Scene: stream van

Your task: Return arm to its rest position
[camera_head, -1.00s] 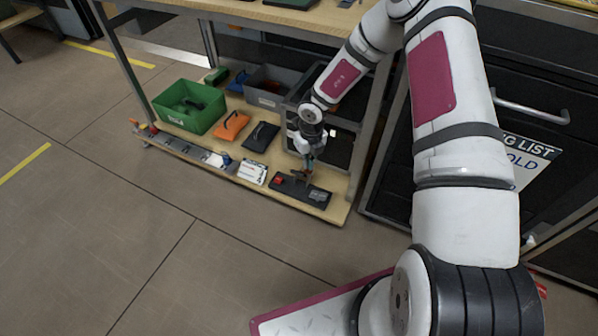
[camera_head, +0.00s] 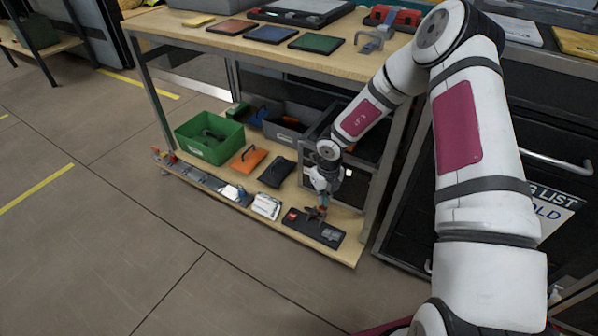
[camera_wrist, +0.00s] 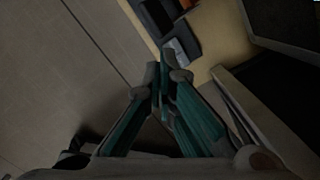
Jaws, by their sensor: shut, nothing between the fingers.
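My arm (camera_head: 478,170) reaches from the right over to the low shelf of the workbench. My gripper (camera_head: 320,212) is at its end, just above the black tray with a red part (camera_head: 300,222) at the shelf's front edge. In the wrist view, my gripper (camera_wrist: 160,75) has its fingers together with nothing seen between them. I cannot tell from the head view whether the fingertips touch the tray.
The low shelf also holds a green bin (camera_head: 210,150), an orange pouch (camera_head: 248,160), a black pouch (camera_head: 276,172) and a white packet (camera_head: 266,206). The bench top (camera_head: 200,36) is above the gripper. A dark cabinet (camera_head: 480,130) stands right. Floor in front is clear.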

